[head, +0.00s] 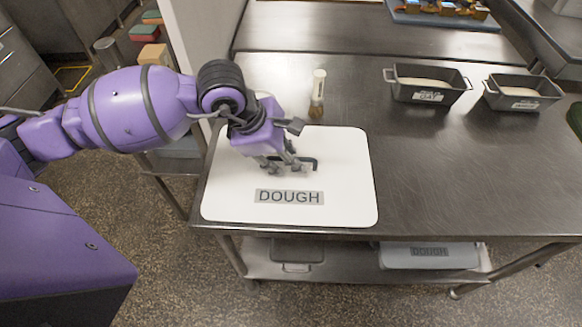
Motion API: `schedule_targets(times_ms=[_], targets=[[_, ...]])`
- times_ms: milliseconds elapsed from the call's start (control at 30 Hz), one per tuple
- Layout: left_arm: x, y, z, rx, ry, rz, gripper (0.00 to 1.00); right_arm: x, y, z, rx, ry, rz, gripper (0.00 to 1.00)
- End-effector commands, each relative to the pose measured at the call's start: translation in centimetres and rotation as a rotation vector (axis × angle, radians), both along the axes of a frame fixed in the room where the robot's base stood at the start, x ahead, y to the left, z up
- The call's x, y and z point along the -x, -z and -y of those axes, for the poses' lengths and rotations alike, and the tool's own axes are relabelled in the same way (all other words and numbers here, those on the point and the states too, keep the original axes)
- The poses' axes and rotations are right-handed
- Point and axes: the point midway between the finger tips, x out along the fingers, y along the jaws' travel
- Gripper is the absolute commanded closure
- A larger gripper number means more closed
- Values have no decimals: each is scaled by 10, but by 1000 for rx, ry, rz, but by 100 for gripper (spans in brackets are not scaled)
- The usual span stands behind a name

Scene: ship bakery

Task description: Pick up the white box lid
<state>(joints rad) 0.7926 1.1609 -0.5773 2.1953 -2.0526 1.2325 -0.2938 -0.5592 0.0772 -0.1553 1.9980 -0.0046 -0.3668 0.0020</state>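The white box lid (340,195) lies flat at the left end of the metal table. It has rounded corners, a grey label reading DOUGH near its front edge and a dark handle (313,163) near its middle. My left gripper (286,163) is over the lid with its fingers pointing down at the handle. The fingers overlap the handle's left part in this view. I cannot tell whether they are closed on it or only beside it. The lid's back left part is hidden behind my gripper. My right gripper is not in view.
A small jar with a white cap (318,88) stands just behind the lid. Two metal pans (427,85) (521,92) with pale contents stand at the back right. The metal table (460,170) is clear right of the lid. A lower shelf holds a lidded box labelled DOUGH (429,260).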

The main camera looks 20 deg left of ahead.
Motion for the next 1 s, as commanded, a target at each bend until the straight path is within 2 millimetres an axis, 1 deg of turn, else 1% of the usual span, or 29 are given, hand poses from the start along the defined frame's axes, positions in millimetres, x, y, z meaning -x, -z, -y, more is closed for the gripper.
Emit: schedule_targets(times_ms=[100, 333, 500, 767, 867, 1000], targets=[[0, 1, 0, 0, 0, 0, 69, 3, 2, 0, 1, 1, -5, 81], [0, 1, 0, 0, 0, 1, 100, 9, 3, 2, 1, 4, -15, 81], [0, 1, 0, 0, 0, 0, 100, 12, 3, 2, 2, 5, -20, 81], [0, 0, 0, 1, 0, 1, 100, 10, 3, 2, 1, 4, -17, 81], [0, 0, 0, 1, 0, 1, 100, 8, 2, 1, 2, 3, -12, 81], [-1, -6, 0, 1, 0, 4, 100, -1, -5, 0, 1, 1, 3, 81]])
